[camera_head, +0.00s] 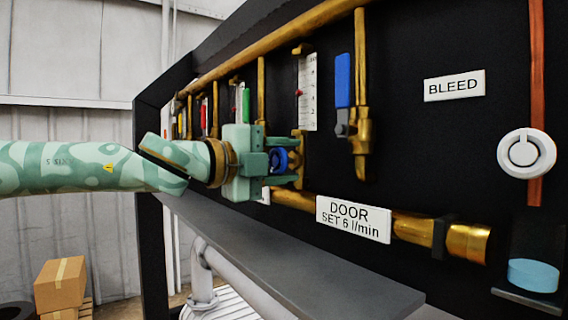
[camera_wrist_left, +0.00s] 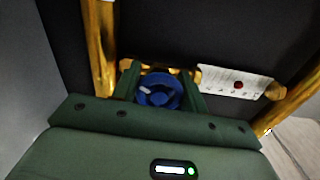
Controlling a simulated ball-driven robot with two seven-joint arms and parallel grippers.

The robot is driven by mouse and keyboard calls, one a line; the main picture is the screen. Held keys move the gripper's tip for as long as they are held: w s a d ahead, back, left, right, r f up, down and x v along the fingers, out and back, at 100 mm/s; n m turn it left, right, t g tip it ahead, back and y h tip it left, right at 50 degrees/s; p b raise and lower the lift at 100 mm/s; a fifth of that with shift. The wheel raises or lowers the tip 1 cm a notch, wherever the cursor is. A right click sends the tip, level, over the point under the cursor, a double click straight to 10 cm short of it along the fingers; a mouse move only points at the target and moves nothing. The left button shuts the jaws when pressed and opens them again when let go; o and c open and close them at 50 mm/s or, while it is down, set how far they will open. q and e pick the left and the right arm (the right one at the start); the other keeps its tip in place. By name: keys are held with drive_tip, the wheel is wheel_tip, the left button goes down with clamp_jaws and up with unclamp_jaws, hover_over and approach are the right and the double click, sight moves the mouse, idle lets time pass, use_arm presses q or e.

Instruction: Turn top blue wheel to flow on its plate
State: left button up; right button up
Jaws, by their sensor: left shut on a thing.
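The blue wheel (camera_head: 277,161) sits on a brass valve at the foot of a flow meter. My left gripper (camera_head: 285,159) is shut on it, one finger on either side. The wrist view shows the blue wheel (camera_wrist_left: 158,91) between the fingers, with a light mark on its left part. The plate (camera_head: 353,218) reads "DOOR SET 6 l/min". The white scale (camera_head: 308,90) above the wheel has a red float (camera_head: 298,93) near mid-height; its exact reading is too small to tell. The scale also shows in the wrist view (camera_wrist_left: 222,80). My right gripper is out of view.
A blue lever handle (camera_head: 342,80) on a brass valve is right of the scale. A brass pipe (camera_head: 468,243) runs below. Farther right are the "BLEED" plate (camera_head: 454,86) and a round white knob (camera_head: 527,155). A grey shelf (camera_head: 310,270) juts out below the panel.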

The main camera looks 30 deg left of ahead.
use_arm(q)
drive_tip(key=shift+n, duration=0.5)
drive_tip(key=o, duration=1)
drive_tip(key=shift+a, duration=0.1)
